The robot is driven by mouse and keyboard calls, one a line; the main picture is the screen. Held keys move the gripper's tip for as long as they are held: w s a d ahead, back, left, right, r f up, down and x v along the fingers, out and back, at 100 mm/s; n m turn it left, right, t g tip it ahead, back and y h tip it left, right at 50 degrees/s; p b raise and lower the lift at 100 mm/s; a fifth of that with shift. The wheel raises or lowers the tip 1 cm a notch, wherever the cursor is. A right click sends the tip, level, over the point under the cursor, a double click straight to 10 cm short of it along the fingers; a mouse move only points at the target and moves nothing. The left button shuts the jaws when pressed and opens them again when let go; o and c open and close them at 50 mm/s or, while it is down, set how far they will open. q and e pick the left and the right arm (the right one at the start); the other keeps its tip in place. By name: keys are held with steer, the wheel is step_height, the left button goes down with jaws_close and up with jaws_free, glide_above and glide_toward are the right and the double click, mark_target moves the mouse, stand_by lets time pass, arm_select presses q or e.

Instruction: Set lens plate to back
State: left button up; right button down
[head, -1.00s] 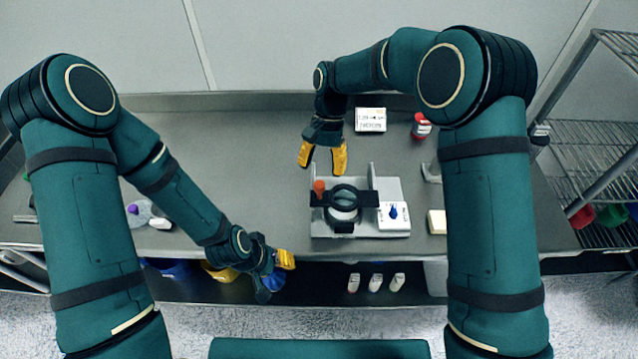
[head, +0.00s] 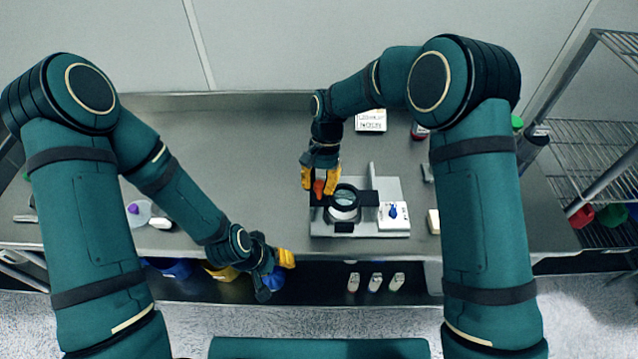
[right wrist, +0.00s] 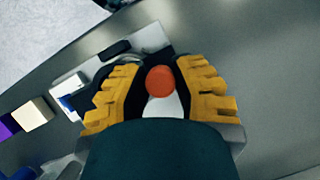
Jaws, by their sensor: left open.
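The grey sifter fixture (head: 390,229) stands on the table near its front edge. A black lens plate (head: 369,198) with a round ring and clear lens (head: 345,194) lies across it above a white round part. An orange knob (head: 319,187) stands at its left end and also shows in the right wrist view (right wrist: 160,82). My right gripper (head: 320,185) is lowered around the knob, one yellow finger on each side, with apparent gaps between fingers and knob. My left gripper (head: 276,268) is open and empty, left of the fixture at the table's front edge.
A white panel with a blue dial (head: 393,212) is on the fixture's right side. A grey upright (head: 371,176) rises behind the plate. A white label box (head: 371,120) and a red-capped jar (head: 418,131) stand further back. The table's left middle is clear.

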steer(key=w, duration=1)
steer(key=shift+w, duration=0.3)
steer(key=c, duration=1.1)
jaws_free()
steer(key=o, duration=0.4)
steer(key=shift+w+f, duration=0.1)
steer(key=shift+w, duration=0.1)
steer(key=shift+c, duration=0.2)
